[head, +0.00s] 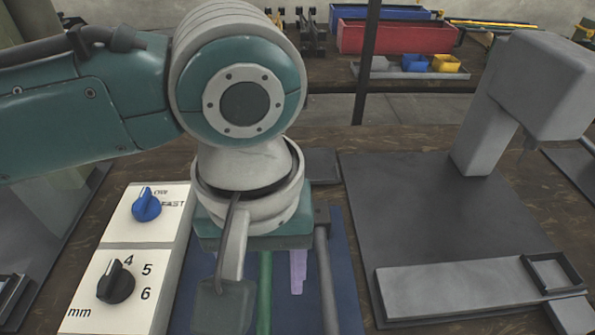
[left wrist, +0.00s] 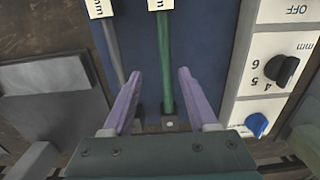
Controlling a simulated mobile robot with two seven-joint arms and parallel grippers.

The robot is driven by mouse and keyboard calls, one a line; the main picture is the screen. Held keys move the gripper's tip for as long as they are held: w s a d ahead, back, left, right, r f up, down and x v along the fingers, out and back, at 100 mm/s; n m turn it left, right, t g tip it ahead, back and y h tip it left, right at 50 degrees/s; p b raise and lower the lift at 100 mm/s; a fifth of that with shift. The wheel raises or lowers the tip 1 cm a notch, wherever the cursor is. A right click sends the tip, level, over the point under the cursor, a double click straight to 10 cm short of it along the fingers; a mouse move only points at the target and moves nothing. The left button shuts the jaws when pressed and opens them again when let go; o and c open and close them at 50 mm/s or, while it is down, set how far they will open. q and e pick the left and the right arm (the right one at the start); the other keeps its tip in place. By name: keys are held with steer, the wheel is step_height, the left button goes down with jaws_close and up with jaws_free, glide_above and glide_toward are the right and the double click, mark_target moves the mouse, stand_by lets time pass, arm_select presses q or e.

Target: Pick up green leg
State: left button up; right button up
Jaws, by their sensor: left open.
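The green leg (head: 264,290) is a thin rod lying on a blue mat (head: 345,270). In the left wrist view, the green leg (left wrist: 164,65) has a white label at its far end and a dark block with a hole by its near end. My left gripper (left wrist: 160,74) is open and empty, with purple fingers on either side of the green leg in the picture. I cannot tell how high they are above it. In the head view my left arm hides much of the leg, and one finger of my left gripper (head: 298,270) shows. My right gripper is not in view.
A grey leg (head: 325,280) lies beside the green one. A control panel with a blue knob (head: 146,204) and a black knob (head: 116,282) stands at the left. A grey press (head: 540,85) on a dark base plate (head: 400,215) stands at the right. Bins (head: 397,37) are behind.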

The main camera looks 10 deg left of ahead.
mark_target(264, 301)
arm_select(q)
steer(key=f, duration=0.1)
steer(key=f+b, duration=0.1)
steer(key=f, duration=0.3)
steer(key=shift+s+a+f, duration=0.15)
steer(key=shift+a+f, duration=0.05)
steer(key=shift+a, duration=0.2)
jaws_close()
steer(key=shift+r, duration=0.1)
